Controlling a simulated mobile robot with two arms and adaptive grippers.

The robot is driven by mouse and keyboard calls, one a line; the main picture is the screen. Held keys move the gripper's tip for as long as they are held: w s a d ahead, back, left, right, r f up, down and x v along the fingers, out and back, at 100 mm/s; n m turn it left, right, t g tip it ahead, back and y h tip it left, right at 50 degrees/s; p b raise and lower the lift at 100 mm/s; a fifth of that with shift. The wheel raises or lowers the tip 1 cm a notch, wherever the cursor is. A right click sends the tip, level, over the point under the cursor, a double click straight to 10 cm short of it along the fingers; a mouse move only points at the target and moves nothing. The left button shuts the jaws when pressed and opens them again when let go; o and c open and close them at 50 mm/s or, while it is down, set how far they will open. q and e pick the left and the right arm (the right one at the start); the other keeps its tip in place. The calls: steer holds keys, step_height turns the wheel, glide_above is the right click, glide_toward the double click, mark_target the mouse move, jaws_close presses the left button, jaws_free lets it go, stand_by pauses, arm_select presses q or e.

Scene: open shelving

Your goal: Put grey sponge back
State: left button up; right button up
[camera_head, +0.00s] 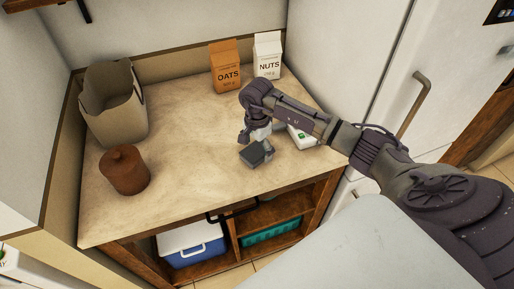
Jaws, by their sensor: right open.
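A small dark grey block, which looks like the grey sponge (251,154), is on the countertop (190,180) near its front right part. My right gripper (259,144) reaches in from the right and points down right at the block. Its fingers are open, with one light grey finger beside the block's right side. I cannot tell whether the fingers touch it. The gripper partly hides the block's back edge. My left gripper is not in view.
An orange oats carton (225,66) and a white nuts carton (267,56) stand at the back. A beige bag (115,110) and brown jar (124,170) stand left. A white-green item (303,138) is partly behind my arm. A blue cooler (193,246) and teal crate (270,231) sit below.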

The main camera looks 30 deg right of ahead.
mark_target(257, 151)
steer(key=shift+w+r, duration=0.1)
steer(key=shift+r, duration=0.35)
step_height(257, 151, up, 11)
steer(key=b, duration=0.3)
